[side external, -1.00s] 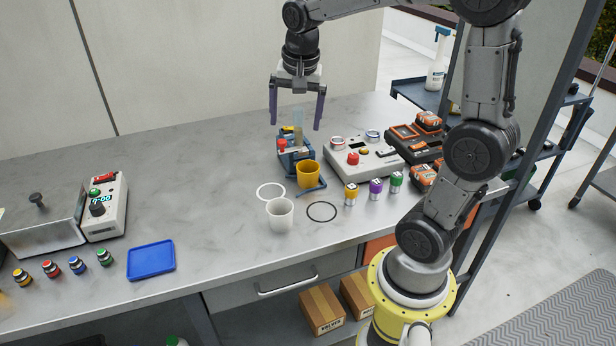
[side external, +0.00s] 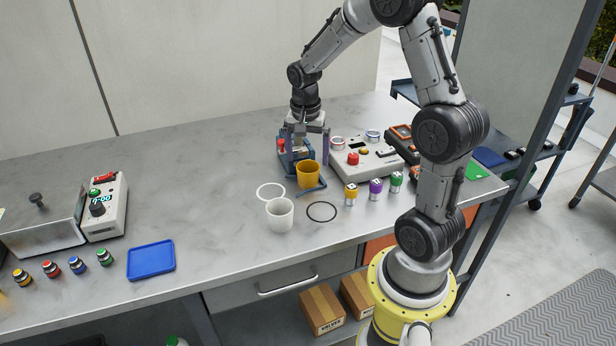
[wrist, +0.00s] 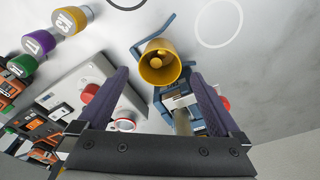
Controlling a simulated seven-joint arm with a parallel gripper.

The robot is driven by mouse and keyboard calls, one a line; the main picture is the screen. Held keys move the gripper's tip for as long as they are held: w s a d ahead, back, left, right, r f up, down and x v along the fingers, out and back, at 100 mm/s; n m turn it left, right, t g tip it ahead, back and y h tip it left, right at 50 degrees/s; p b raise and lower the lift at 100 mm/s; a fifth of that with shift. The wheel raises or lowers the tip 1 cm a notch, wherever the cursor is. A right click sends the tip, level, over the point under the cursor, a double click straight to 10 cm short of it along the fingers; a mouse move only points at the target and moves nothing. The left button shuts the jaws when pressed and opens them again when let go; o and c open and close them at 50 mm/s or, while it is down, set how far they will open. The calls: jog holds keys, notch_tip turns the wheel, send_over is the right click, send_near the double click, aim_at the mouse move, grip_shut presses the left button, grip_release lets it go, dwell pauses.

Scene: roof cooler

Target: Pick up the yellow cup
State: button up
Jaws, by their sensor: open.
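The yellow cup (side external: 308,174) stands upright at the front of a small blue stand (side external: 288,158) on the bench. In the wrist view the cup (wrist: 159,63) shows its open mouth, just beyond and between my fingers. My gripper (side external: 308,157) is low over the blue stand, behind the cup in the side view. Its two purple fingers are spread apart and hold nothing; they also show in the wrist view (wrist: 165,90). The cup appears free of both fingers. The fingertips' exact height against the cup is hard to tell.
A white cup (side external: 280,214) stands in front, near a white ring (side external: 270,191) and a black ring (side external: 321,211). A control box (side external: 362,160) with a red button is to the right, with several coloured canisters (side external: 376,189) before it. The bench's left middle is clear.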

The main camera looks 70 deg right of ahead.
aim_at(308, 169)
jog(key=f, duration=0.5)
jog(key=shift+d+f, duration=0.1)
jog(key=shift+d, duration=0.2)
jog(key=shift+c, duration=0.2)
jog(key=c, duration=1.2)
